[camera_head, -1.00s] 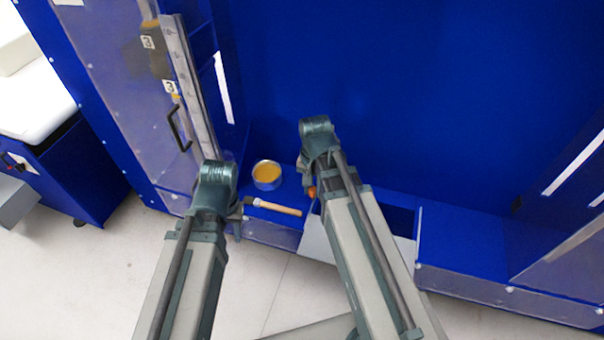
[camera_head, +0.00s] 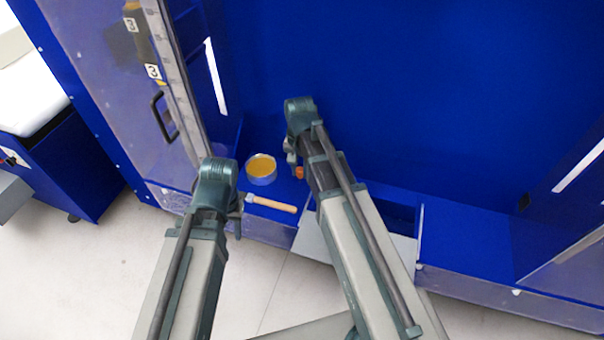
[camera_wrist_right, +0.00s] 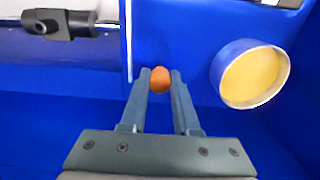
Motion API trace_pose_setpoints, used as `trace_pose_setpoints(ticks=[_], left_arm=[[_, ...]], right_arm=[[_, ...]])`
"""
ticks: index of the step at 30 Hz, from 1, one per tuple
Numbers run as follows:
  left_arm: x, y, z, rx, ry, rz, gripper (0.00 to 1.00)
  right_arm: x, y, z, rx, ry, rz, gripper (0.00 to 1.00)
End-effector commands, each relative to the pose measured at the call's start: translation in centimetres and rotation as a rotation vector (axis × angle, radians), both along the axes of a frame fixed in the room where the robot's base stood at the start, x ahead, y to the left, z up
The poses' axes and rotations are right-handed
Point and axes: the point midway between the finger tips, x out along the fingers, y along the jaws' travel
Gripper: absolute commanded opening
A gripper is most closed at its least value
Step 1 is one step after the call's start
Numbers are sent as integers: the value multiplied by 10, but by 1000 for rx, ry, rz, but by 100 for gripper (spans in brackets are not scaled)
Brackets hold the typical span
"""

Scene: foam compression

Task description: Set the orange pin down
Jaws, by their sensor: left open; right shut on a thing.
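The orange pin (camera_wrist_right: 160,80) shows as a rounded orange end between the two fingertips of my right gripper (camera_wrist_right: 158,76), which is shut on it. In the head view the orange pin (camera_head: 299,172) is a small orange spot below my right gripper (camera_head: 292,158), partly hidden by the arm. In the wrist view it is over the blue surface, left of the round tin; I cannot tell if it touches the surface. My left gripper (camera_head: 238,215) is open, near the brush, with its fingers mostly hidden behind its wrist.
A round tin (camera_head: 261,170) with yellow contents stands on the blue ledge; it also shows in the wrist view (camera_wrist_right: 250,76). A wooden-handled brush (camera_head: 272,204) lies in front of it. A clear door with a black handle (camera_head: 163,115) stands at left. The blue ledge (camera_head: 465,235) at right is clear.

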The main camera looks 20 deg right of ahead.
Motion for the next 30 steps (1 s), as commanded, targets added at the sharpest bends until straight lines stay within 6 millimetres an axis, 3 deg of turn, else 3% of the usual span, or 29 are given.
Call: trace_pose_setpoints(ticks=[11, 12, 17, 30], left_arm=[[0, 0, -4, 0, 0, 0, 42], [0, 0, -3, 0, 0, 0, 42], [0, 0, -3, 0, 0, 0, 42], [0, 0, 3, 0, 0, 0, 42]], right_arm=[[0, 0, -4, 0, 0, 0, 0], [0, 0, -3, 0, 0, 0, 33], [0, 0, -2, 0, 0, 0, 59], [0, 0, 3, 0, 0, 0, 59]])
